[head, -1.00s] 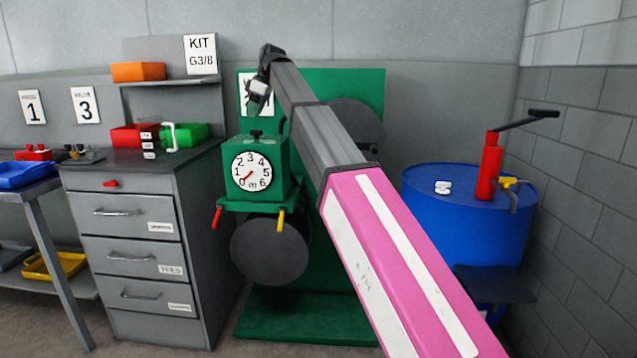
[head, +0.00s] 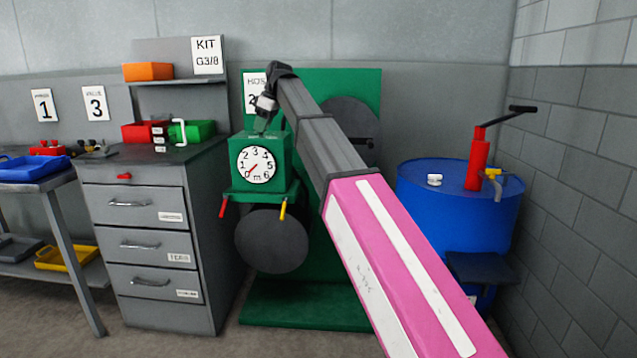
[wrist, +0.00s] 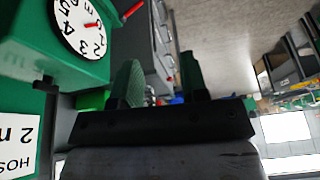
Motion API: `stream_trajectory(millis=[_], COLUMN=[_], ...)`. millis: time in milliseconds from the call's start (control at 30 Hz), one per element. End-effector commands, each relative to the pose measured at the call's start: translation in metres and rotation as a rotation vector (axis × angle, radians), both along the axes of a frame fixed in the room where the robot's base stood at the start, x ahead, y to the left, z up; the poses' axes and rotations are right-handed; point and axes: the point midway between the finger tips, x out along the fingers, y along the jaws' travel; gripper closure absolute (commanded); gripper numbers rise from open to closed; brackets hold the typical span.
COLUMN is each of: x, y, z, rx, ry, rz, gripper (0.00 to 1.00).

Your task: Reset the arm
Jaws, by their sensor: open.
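My arm reaches from the lower right to the green crimper (head: 318,85). My gripper (head: 262,124) is at its end, pointing down just above or beside the top of the crimper's dial box (head: 262,190). I cannot tell whether it touches the box. In the wrist view my gripper (wrist: 162,75) shows two separated fingers with nothing clearly held between them. The white dial (head: 256,165) has a red needle pointing near 0; it also shows in the wrist view (wrist: 80,26). The knob on top of the box is hard to make out behind the gripper.
Red (head: 222,207) and yellow (head: 283,209) levers stick out below the dial box. A grey drawer cabinet (head: 150,200) with red and green bins stands at left. A blue drum (head: 430,215) with a red hand pump (head: 477,165) stands at right near the block wall.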

Motion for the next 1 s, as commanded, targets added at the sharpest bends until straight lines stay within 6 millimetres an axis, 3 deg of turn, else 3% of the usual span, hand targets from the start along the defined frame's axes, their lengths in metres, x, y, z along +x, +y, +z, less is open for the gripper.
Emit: stream_trajectory(millis=[267, 367, 567, 767, 1000], x=[0.002, 0.000, -0.011, -0.035, -0.081], y=[-0.036, -0.056, -0.113, -0.169, -0.236], z=[-0.072, -0.109, -0.205, -0.293, -0.387], rx=[-0.025, -0.038, -0.077, -0.116, -0.163], ry=[0.039, 0.061, 0.112, 0.157, 0.204], rz=[-0.136, -0.209, -0.408, -0.606, -0.836], gripper=[0.60, 0.60, 0.60, 0.60, 0.60])
